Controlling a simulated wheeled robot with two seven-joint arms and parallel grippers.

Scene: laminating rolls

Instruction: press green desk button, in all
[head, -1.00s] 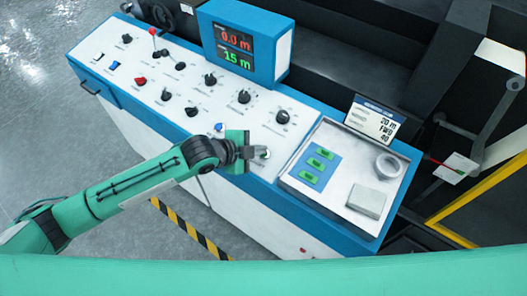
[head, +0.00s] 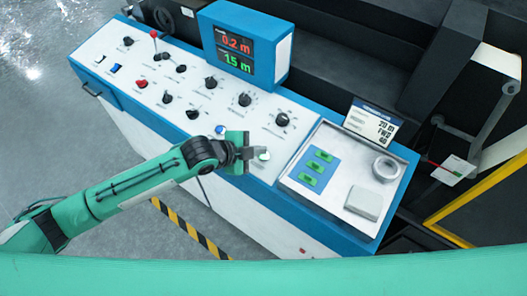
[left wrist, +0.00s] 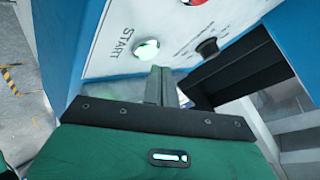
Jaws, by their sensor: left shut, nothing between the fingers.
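The green desk button (head: 264,155) sits near the front edge of the white sloped console panel. In the left wrist view the green button (left wrist: 147,49) glows pale green beside the word START. My left gripper (head: 256,153) is shut and empty, with its tip right by the button. In the left wrist view the tip of my left gripper (left wrist: 160,73) is just below and right of the button and seems apart from it. My right gripper is not in view.
Several knobs and switches cover the panel to the left. A tray (head: 335,205) on the right holds a tape ring (head: 386,169) and a pale block (head: 364,204).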

